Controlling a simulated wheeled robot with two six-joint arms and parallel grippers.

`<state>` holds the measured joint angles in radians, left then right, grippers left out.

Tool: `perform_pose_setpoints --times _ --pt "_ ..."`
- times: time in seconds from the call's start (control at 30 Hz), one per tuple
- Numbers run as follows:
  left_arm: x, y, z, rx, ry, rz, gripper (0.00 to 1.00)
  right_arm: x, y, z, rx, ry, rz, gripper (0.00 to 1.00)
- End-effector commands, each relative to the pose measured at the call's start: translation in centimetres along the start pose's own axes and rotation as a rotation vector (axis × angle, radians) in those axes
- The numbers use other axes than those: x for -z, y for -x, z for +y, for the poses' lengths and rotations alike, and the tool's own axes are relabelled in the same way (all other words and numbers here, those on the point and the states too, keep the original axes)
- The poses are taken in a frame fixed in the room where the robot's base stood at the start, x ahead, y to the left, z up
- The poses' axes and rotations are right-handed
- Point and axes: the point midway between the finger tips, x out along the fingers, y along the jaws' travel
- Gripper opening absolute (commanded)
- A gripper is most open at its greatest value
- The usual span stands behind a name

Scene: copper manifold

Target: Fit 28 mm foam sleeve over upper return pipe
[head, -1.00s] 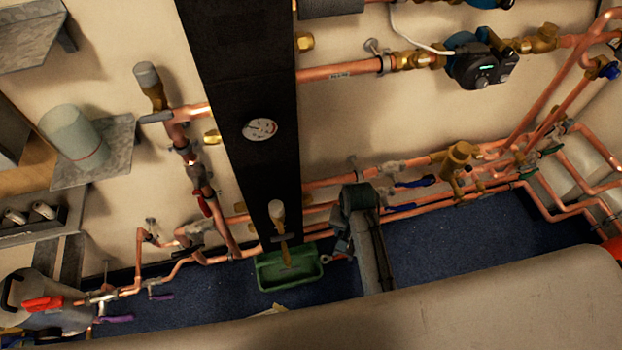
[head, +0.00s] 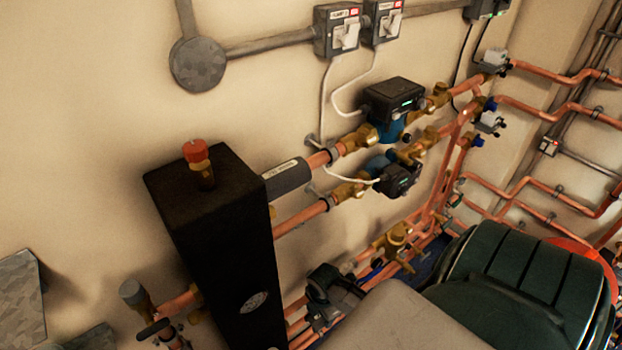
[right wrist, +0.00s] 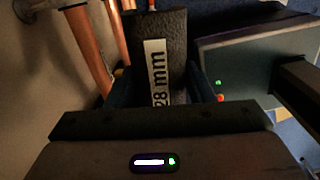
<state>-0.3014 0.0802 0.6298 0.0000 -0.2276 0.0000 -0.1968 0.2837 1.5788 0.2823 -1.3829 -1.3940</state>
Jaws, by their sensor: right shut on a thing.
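In the right wrist view my right gripper (right wrist: 155,85) is shut on a dark foam sleeve (right wrist: 175,35) with a white "28 mm" label. In the head view two copper pipes leave the tall black column to the right. The higher pipe (head: 325,158) carries a dark sleeve (head: 287,178) with a pale label. The lower pipe (head: 301,216) is bare near the column. I cannot tell which is the upper return pipe. Neither gripper can be made out in the head view.
The black column (head: 222,235) has a red-capped fitting (head: 197,160) on top. Two pumps (head: 392,100) (head: 398,180) sit on the pipes, with white cables nearby. In the right wrist view copper pipes (right wrist: 90,50) pass close on the left, and a grey box (right wrist: 255,55) is close on the right.

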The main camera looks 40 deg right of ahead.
Motion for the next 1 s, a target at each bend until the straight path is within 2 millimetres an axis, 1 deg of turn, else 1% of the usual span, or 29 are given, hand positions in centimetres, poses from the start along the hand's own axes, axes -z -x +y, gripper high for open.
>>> perform_pose_setpoints --times 0.07,0.27,1.0 --pt "-0.2 0.4 0.0 -0.001 0.0 -0.001 0.36 -0.5 0.3 -0.1 0.0 0.042 -0.001 0.27" --pt "-0.3 -0.2 0.1 0.0 0.0 -0.001 0.36 -0.7 0.0 0.5 -0.001 0.066 0.001 0.27" --pt "-0.7 -4.4 0.4 -0.001 0.0 -0.001 0.36 -0.3 -1.1 5.5 -0.003 0.063 0.0 0.27"
